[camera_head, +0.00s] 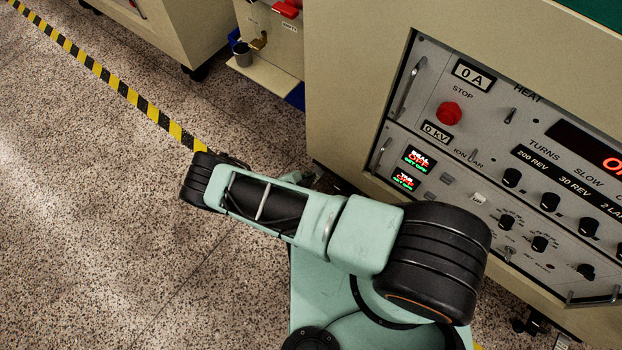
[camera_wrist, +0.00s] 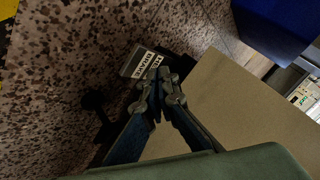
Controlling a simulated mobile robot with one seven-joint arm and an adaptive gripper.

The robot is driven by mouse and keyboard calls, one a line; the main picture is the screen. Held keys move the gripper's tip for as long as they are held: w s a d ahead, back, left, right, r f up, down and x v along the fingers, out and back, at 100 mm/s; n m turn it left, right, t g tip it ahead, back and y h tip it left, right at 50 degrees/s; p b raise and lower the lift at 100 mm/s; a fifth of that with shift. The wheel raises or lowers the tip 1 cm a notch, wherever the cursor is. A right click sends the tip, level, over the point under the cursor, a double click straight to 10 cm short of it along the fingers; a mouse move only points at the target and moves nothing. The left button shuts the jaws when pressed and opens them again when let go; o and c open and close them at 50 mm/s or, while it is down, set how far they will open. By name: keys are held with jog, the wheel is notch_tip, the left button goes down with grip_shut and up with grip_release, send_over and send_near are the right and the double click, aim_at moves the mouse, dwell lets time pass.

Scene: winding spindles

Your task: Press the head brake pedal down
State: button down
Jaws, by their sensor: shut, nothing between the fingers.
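The head brake pedal (camera_wrist: 134,60) shows in the wrist view as a small grey plate with a white label, upper centre, by the foot of a beige cabinet. The label's lettering is turned and only partly readable. My gripper (camera_wrist: 164,86) is shut and empty, its fingertips just below the pedal's label in that view. The tips overlap the pedal's near edge in the picture. I cannot tell whether they touch it. In the head view my arm hides most of this area, and the pedal cannot be made out clearly.
The beige cabinet (camera_head: 350,75) with a control panel (camera_head: 440,150) stands right of my arm. A dark knob-like part (camera_wrist: 94,100) sits left of my fingers, and a blue block (camera_wrist: 270,25) stands upper right.

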dwell(0.8)
jog(key=shift+f+b, duration=0.45)
jog(key=shift+b, duration=0.05)
jog(key=shift+f, duration=1.1)
dwell(0.8)
dwell(0.4)
jog(key=shift+r+p, duration=1.05)
jog(key=shift+r, duration=0.55)
jog(key=shift+r+p, duration=1.8)
jog(key=shift+r, duration=0.7)
